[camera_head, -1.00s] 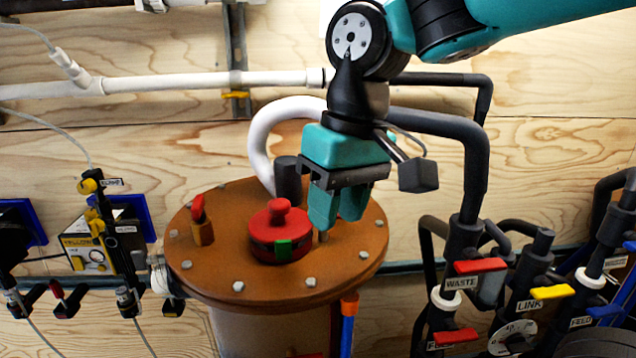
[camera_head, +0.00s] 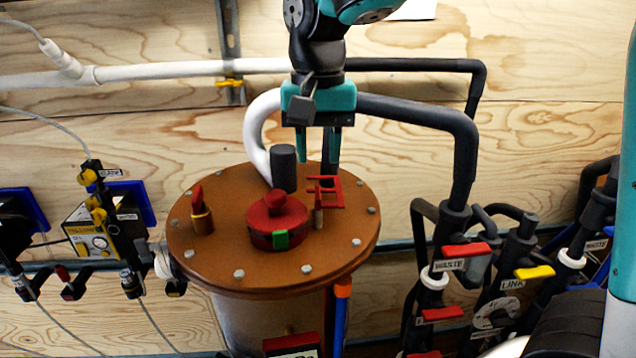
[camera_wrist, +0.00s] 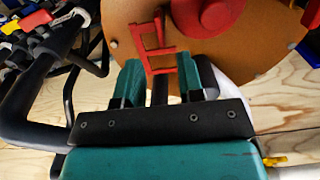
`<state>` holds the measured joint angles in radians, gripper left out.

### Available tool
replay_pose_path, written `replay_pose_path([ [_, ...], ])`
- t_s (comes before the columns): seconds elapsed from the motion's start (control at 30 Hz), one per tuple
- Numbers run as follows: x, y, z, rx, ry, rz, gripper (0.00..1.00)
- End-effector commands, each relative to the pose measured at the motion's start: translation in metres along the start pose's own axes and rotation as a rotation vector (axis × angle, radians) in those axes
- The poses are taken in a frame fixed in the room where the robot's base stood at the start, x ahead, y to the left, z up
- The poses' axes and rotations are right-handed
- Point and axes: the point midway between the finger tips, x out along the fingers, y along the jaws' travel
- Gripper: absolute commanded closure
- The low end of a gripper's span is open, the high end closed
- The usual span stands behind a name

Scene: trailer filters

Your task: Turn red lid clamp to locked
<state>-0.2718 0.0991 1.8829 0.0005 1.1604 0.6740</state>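A round brown lid (camera_head: 210,262) tops a vessel. A red round clamp with a knob (camera_head: 277,217) and a green tag (camera_head: 281,239) sits near the middle of the lid; it also shows in the wrist view (camera_wrist: 218,12). A thin red open frame (camera_head: 328,190) is at its right on the lid, and shows in the wrist view (camera_wrist: 143,48). Which red part is the lid clamp is not labelled. My gripper (camera_head: 320,158) is open and empty, fingers down above the lid's back edge.
A dark cylinder (camera_head: 284,168) stands on the lid close to my gripper. A red-handled brass valve (camera_head: 202,212) is at the lid's left. A white hose (camera_head: 258,135) and dark pipe (camera_head: 425,112) run behind. Red and yellow valve handles (camera_head: 466,250) crowd the right.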

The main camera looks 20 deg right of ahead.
Motion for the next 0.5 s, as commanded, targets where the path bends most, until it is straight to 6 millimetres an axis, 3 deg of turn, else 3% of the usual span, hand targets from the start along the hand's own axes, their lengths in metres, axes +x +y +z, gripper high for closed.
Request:
replay_pose_path([
  [0.23,0.048,0.001,0.001,-0.001,-0.004,0.003,0.65],
  [0.5,0.069,0.000,0.000,-0.001,0.000,-0.001,0.65],
])
